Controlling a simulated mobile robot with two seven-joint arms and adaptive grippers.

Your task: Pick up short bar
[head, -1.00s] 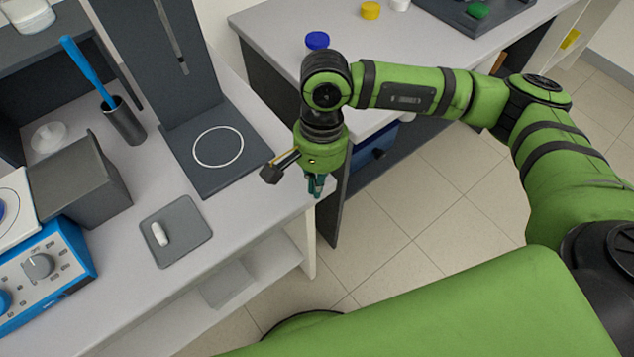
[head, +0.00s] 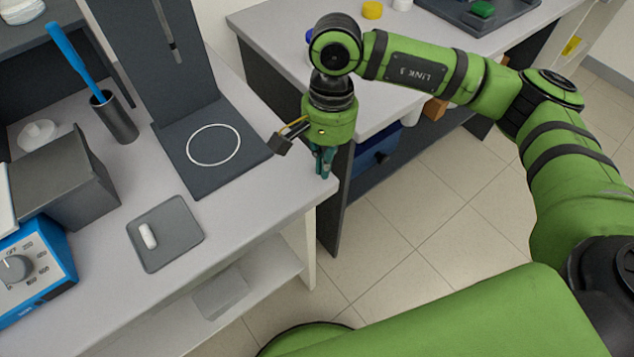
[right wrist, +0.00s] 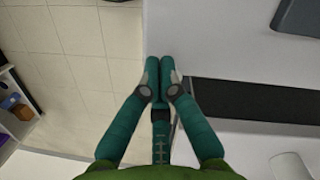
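A short white bar (head: 148,236) with rounded ends lies on a dark grey mat (head: 178,245) on the light bench. In the head view, my right gripper (head: 325,174) points down by the bench's right edge, well to the right of the bar and apart from it. In the right wrist view, its teal fingertips (right wrist: 160,66) are together with nothing visible between them. The bar cannot be made out in the right wrist view. My left gripper is not in view.
A dark stand with a white ring on its base (head: 214,146) is behind the mat. A dark cup (head: 116,120) with a blue-handled tool, a grey box (head: 68,180) and a blue device (head: 30,272) are left. Bench between mat and gripper is clear.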

